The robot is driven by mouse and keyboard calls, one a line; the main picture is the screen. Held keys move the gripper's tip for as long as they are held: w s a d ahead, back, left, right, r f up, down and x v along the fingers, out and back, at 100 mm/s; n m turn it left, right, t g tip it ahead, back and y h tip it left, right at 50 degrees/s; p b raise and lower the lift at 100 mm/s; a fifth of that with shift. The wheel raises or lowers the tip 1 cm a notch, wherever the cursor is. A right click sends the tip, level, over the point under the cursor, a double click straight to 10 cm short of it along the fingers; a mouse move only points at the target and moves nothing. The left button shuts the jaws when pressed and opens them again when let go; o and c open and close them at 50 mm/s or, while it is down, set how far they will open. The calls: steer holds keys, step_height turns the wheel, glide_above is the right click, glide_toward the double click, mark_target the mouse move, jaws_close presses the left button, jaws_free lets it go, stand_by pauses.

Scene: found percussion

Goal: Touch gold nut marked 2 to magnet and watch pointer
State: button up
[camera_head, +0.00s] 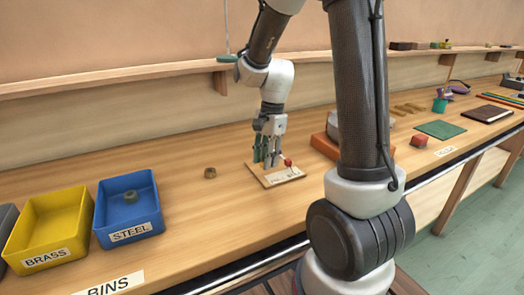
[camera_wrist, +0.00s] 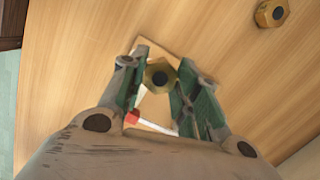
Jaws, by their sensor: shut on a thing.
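My gripper (camera_head: 270,158) reaches down over a small wooden board (camera_head: 292,179) with a white label on the bench. In the wrist view, my gripper (camera_wrist: 163,66) is shut on a gold hex nut (camera_wrist: 159,76) with a dark hole. No number on this nut can be read. A red piece (camera_head: 288,161) stands at the board, beside my fingers. In the wrist view the red piece (camera_wrist: 132,117) sits at the end of a thin white rod (camera_wrist: 155,126), close to the left finger. I cannot tell which part is magnet or pointer, or whether the nut touches it.
Another nut (camera_head: 210,172) lies on the bench left of the board; it also shows in the wrist view (camera_wrist: 271,13). A yellow BRASS bin (camera_head: 45,258) is empty. A blue STEEL bin (camera_head: 130,233) holds a nut (camera_head: 131,197). Bare wood surrounds the board's left side.

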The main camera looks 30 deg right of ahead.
steer(key=shift+d+f, duration=0.25)
steer(key=shift+f, duration=0.2)
steer(key=shift+d+f, duration=0.2)
steer(key=shift+f, duration=0.25)
steer(key=shift+d+f, duration=0.15)
steer(key=shift+d, duration=1.4)
steer(key=shift+d, duration=0.65)
steer(key=shift+a, duration=0.15)
steer(key=shift+a, duration=1.6)
stand_by(0.3)
steer(key=shift+a, duration=2.5)
step_height(320, 180, up, 8)
